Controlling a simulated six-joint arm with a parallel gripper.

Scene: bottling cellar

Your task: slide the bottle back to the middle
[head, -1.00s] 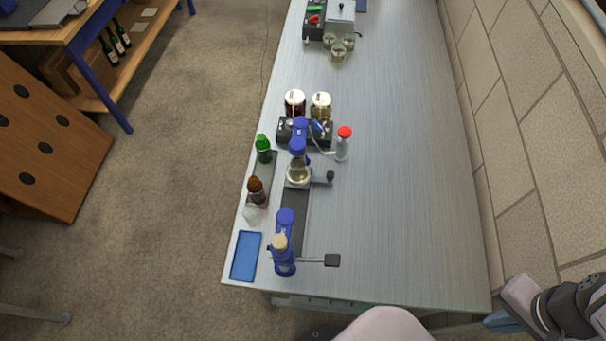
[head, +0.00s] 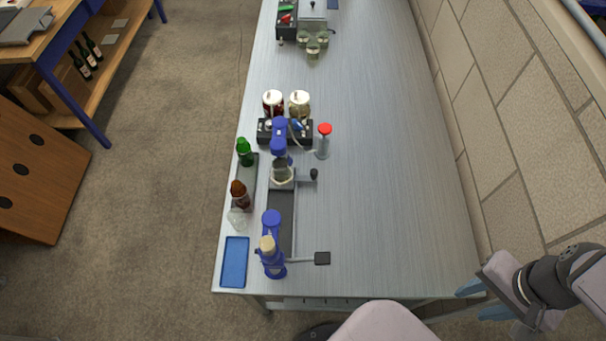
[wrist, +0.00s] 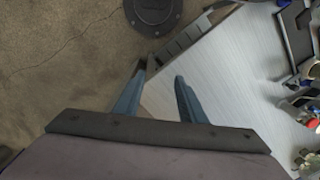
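A clear bottle (head: 282,172) with pale contents stands under the blue filling head (head: 280,136), at the far end of a dark straight track (head: 281,222). A grey side arm with a black knob (head: 314,174) sticks out to its right. A blue upright device (head: 272,262) with a tan top stands at the near end of the track. My gripper (head: 483,300) is off the table's near right corner, far from the bottle. In the wrist view, my gripper's blue fingers (wrist: 158,98) are apart with nothing between them.
A green bottle (head: 244,152), a brown bottle (head: 240,194) and a clear one (head: 236,219) line the left edge, behind a blue tray (head: 234,262). Two jars (head: 299,103) and a red-capped cylinder (head: 324,141) stand farther back. The table's right half is clear, beside a wall (head: 520,130).

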